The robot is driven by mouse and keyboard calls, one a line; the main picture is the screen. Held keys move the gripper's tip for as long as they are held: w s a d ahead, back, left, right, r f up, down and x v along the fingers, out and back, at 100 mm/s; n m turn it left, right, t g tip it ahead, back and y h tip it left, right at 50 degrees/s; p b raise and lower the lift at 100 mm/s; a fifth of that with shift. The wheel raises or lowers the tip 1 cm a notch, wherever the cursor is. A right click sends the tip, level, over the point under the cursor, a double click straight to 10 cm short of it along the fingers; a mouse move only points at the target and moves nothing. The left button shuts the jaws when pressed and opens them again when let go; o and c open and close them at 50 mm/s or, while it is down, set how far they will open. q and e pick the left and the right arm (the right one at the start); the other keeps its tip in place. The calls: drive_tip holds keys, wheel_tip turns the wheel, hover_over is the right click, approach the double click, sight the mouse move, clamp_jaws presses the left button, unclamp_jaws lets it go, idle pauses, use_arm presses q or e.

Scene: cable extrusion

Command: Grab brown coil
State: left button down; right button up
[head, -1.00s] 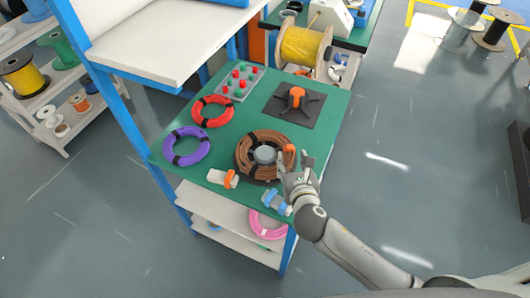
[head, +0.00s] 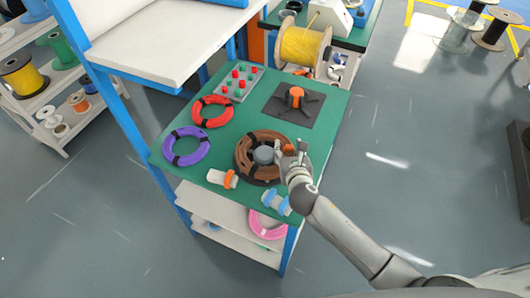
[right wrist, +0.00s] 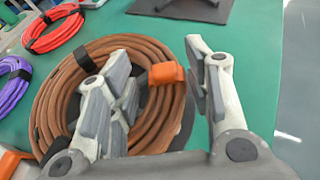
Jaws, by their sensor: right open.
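The brown coil (head: 243,153) lies flat on the green table top, around a grey round hub (head: 264,155). An orange piece (right wrist: 166,74) shows at the coil's right side. My right gripper (head: 291,148) is at the coil's right side, with its fingers spread. In the right wrist view, the brown coil (right wrist: 58,92) fills the left half. One finger of my right gripper (right wrist: 160,75) is over the coil's middle, the other beyond its outer right edge. I cannot tell whether either finger touches the coil. My left gripper is not in view.
A red coil (head: 198,112) and a purple coil (head: 169,155) lie left of the brown coil. A black plate (head: 280,112) with an orange-topped holder is behind it. White tools with orange (head: 216,177) and blue (head: 275,203) parts lie near the front edge.

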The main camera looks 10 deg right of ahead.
drive_tip(key=shift+c, duration=0.5)
clamp_jaws()
